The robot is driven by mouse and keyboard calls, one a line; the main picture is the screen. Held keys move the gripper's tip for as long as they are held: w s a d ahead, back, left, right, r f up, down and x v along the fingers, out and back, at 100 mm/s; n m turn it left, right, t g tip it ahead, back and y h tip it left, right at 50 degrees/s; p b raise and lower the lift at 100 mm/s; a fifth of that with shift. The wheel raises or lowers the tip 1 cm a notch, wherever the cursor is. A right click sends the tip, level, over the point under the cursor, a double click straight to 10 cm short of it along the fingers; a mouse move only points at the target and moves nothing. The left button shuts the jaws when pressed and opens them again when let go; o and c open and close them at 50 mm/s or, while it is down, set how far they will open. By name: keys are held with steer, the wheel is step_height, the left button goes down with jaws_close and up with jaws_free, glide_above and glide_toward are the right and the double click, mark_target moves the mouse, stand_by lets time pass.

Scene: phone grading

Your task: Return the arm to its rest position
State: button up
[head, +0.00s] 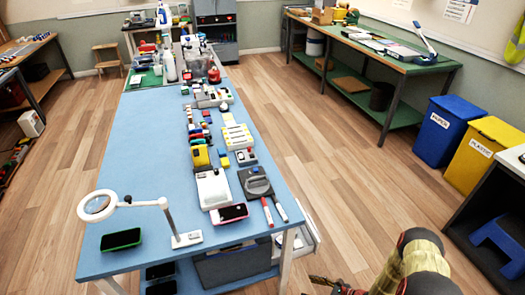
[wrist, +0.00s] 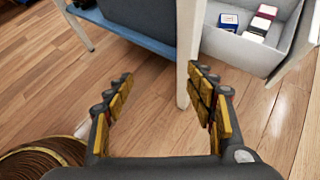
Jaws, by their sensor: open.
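My gripper (wrist: 160,100) is open and empty in the wrist view. Its two fingers are spread apart above the wooden floor, in front of a white table leg (wrist: 189,50) and a grey box under the table. In the head view my arm shows at the bottom right, beside the near right corner of the blue table (head: 150,195). The gripper end (head: 335,287) is partly cut off by the lower edge there. No phone is between the fingers. A green-edged phone (head: 121,239) and a pink-edged phone (head: 229,213) lie on the table's near end.
A magnifier lamp (head: 98,206) stands on the table's near left. An open drawer (wrist: 245,45) with small boxes sits right of the table leg. A blue bin (head: 446,130) and a yellow bin (head: 482,155) stand at the right. Floor between table and bins is clear.

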steer(key=s+r+n+h, duration=0.3)
steer(key=s+r+n, duration=0.3)
steer(key=r, duration=1.5)
steer(key=s+a+r+n+h, duration=0.1)
steer(key=s+r+n+h, duration=0.2)
steer(key=r, duration=1.8)
steer(key=s+a+r+n+h, duration=0.1)
steer(key=s+r+n+h, duration=0.3)
steer(key=s+r+n, duration=0.6)
step_height(320, 180, up, 12)
steer(key=n, duration=0.5)
steer(key=shift+s+n, duration=0.25)
steer(key=shift+n, duration=0.15)
steer(key=shift+a, duration=0.15)
steer(key=shift+c, duration=0.6)
